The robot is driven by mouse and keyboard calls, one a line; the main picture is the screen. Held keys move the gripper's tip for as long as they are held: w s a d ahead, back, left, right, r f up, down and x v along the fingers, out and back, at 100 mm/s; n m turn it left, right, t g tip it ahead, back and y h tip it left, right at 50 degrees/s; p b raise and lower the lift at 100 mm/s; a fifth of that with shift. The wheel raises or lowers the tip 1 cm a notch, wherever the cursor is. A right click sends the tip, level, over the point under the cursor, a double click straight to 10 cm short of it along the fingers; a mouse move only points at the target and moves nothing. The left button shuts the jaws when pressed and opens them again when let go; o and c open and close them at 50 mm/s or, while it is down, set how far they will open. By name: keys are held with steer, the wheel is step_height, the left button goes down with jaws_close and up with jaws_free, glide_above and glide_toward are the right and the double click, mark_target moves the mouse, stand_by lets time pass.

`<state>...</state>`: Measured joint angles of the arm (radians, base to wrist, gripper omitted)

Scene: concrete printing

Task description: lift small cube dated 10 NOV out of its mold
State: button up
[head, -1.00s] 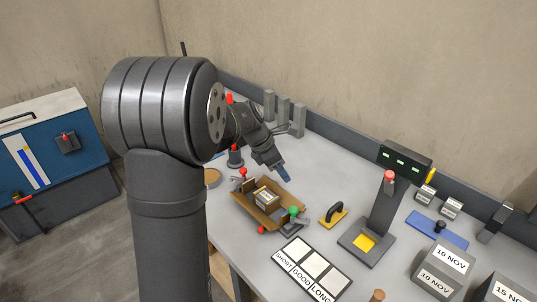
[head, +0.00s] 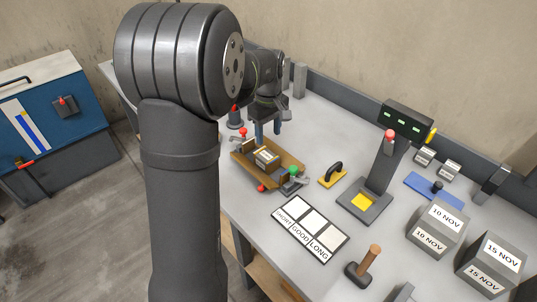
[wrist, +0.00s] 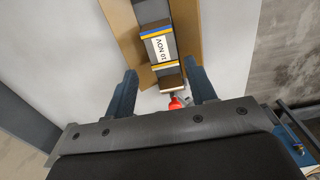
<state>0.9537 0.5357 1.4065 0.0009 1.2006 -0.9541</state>
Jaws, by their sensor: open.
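The small cube (head: 266,156) sits in a brown wooden mold (head: 289,161) on the grey table. In the wrist view the cube (wrist: 160,47) shows a white label reading 10 NOV, between end pieces with blue and yellow strips, and brown mold walls (wrist: 186,25) flank it. A red knob (wrist: 175,103) is at the mold's near end in that view; a green knob (head: 293,170) shows in the head view. My gripper (head: 268,138) points down at the mold's back side, fingers apart and empty. In the wrist view my gripper (wrist: 162,82) has its fingers short of the cube.
A yellow-based float (head: 332,175) and a SHORT/GOOD/LONG board (head: 309,229) lie right and in front of the mold. A stand (head: 365,202) with a display, large dated blocks (head: 437,229) and a mallet (head: 363,266) are farther right. Some bare table surrounds the mold.

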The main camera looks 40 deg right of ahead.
mark_target(268, 157)
step_height(268, 157, down, 11)
stand_by(0.3)
steer(key=c, duration=0.8)
steer(key=shift+r, duration=3.15)
